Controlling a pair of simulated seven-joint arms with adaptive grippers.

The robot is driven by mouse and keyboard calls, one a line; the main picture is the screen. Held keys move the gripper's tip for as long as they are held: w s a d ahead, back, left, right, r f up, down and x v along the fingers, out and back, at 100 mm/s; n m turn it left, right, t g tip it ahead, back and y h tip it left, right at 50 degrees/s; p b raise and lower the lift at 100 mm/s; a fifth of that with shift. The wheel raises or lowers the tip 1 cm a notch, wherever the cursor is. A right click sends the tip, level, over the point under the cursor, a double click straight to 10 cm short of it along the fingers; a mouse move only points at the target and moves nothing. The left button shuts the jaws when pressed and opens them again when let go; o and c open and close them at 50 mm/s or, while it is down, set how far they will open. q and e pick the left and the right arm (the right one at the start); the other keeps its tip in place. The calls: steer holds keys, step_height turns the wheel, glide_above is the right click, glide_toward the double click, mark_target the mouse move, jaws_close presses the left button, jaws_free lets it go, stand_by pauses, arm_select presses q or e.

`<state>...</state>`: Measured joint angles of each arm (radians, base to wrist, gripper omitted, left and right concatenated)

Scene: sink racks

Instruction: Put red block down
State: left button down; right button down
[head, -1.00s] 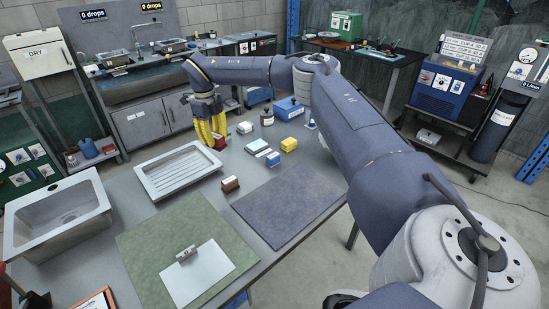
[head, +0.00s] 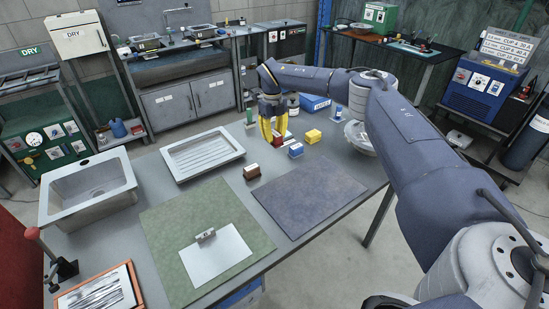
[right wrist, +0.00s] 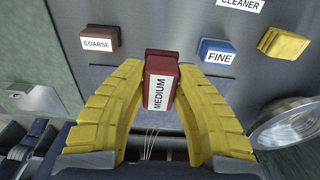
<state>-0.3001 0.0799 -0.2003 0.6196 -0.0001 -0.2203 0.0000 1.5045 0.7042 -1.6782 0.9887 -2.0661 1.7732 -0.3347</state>
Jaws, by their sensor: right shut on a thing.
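My right gripper (head: 273,138) has its yellow fingers shut on the red block (head: 281,125), among the blocks at the back of the grey table. In the right wrist view, the red block (right wrist: 161,85) is upright between the fingertips, its white MEDIUM label showing. It looks nearer to the camera than the other blocks; whether it touches the table cannot be told. The brown COARSE block (right wrist: 99,38) stands to its left and the blue FINE block (right wrist: 217,52) to its right. The yellow block (right wrist: 284,43) is farther right. My left gripper is not in view.
A blue-grey mat (head: 305,195) and a green mat (head: 160,225) lie nearer on the table. A ribbed white tray (head: 203,156) and a sink basin (head: 90,195) are to the left. A round metal bowl (head: 362,140) sits near the right edge.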

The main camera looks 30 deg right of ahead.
mark_target(274, 164)
steer(key=shift+f, duration=5.4)
steer(key=shift+f, duration=0.15)
steer(key=c, duration=1.1)
jaws_free()
steer(key=r, duration=1.2)
steer(key=shift+w+r, duration=0.15)
steer(key=shift+w, duration=0.2)
